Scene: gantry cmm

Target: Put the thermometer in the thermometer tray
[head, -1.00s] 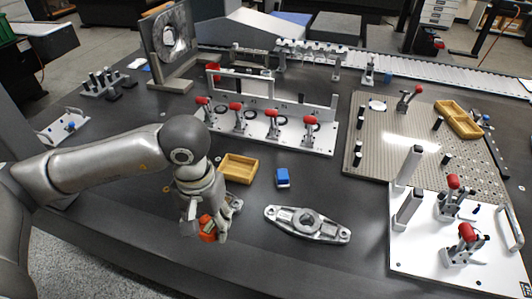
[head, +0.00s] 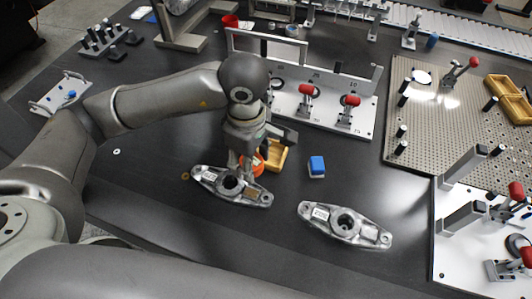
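My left gripper (head: 248,163) points down at the table's middle, above the far side of a grey metal casting. Its fingers are at an orange-red object (head: 258,166), which I take to be the thermometer; the gripper appears shut on it. The gripper and wrist hide much of the object. The small yellow tray (head: 276,156), which I take to be the thermometer tray, stands just right of and behind the object; its left part is hidden. I cannot tell whether the object touches the tray. My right gripper is out of view.
The metal casting (head: 215,180) lies under the gripper, and a second casting (head: 345,222) lies to the right. A blue block (head: 317,166) is right of the tray. A white clamp fixture (head: 325,112) stands behind. A perforated plate (head: 450,110) is at right.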

